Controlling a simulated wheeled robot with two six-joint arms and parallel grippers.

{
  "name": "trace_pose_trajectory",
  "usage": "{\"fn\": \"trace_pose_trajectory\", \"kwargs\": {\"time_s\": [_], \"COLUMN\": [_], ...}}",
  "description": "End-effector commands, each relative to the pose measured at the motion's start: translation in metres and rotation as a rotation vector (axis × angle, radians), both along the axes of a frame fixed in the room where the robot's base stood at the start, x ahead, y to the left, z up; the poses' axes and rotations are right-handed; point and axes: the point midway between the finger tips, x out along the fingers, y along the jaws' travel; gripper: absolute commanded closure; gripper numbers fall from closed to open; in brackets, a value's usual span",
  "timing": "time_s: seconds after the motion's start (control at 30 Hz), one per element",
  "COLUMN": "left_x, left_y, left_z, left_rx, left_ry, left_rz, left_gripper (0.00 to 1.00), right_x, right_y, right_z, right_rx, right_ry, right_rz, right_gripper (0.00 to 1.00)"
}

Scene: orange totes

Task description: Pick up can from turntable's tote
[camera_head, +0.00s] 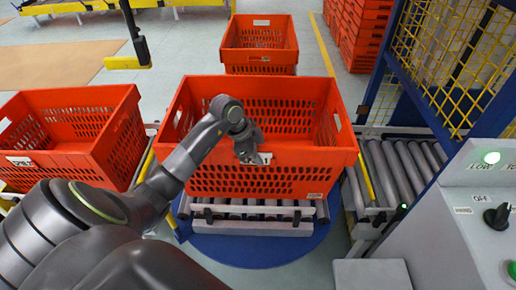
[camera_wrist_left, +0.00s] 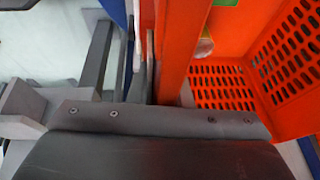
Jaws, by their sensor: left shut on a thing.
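The turntable's tote (camera_head: 215,98) is an orange perforated crate on rollers over the blue turntable (camera_head: 250,250). My left gripper (camera_head: 248,150) is at the middle of its front rim, by the white label. In the left wrist view the tote's orange wall (camera_wrist_left: 175,50) runs between grey finger parts, and the gripper appears shut on this wall. A small pale-green thing (camera_wrist_left: 204,47) shows inside the tote in that view; I cannot tell whether it is the can. No can is clear in the head view. My right gripper is out of view.
Another orange tote (camera_head: 95,150) stands at the left, and one (camera_head: 262,35) stands behind. Stacked orange totes (camera_head: 362,30) are at the back right. A roller conveyor (camera_head: 400,165), yellow mesh fence (camera_head: 450,50) and grey control box (camera_head: 470,215) bound the right side.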

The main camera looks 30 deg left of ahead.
Motion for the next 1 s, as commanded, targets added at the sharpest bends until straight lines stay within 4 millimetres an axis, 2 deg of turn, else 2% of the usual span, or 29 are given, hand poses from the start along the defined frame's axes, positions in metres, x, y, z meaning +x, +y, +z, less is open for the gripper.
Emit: {"fn": "trace_pose_trajectory", "kwargs": {"time_s": [0.03, 0.13, 0.4, 0.63, 0.67, 0.8, 1.0], "left_x": [0.004, 0.004, 0.004, 0.004, 0.0, 0.0, 0.0], "left_y": [-0.001, -0.001, -0.001, -0.001, 0.0, 0.0, 0.0], "left_z": [0.004, -0.002, -0.03, -0.032, -0.039, -0.038, -0.038], "left_rx": [0.004, 0.003, 0.002, 0.003, -0.001, -0.001, -0.001], "left_ry": [-0.022, -0.021, -0.02, -0.021, 0.0, 0.0, -0.001], "left_rz": [-0.006, -0.006, -0.006, -0.007, -0.001, -0.001, -0.001], "left_gripper": [1.0, 1.0, 1.0, 1.0, 0.78, 0.6, 0.6], "right_x": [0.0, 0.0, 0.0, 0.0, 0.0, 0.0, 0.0], "right_y": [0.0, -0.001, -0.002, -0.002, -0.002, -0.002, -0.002], "right_z": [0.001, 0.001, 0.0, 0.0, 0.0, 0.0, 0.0], "right_rx": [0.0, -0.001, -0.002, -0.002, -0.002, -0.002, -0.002], "right_ry": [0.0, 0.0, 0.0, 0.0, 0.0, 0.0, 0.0], "right_rz": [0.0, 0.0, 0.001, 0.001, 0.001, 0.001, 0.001], "right_gripper": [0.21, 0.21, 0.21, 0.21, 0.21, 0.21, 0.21]}}
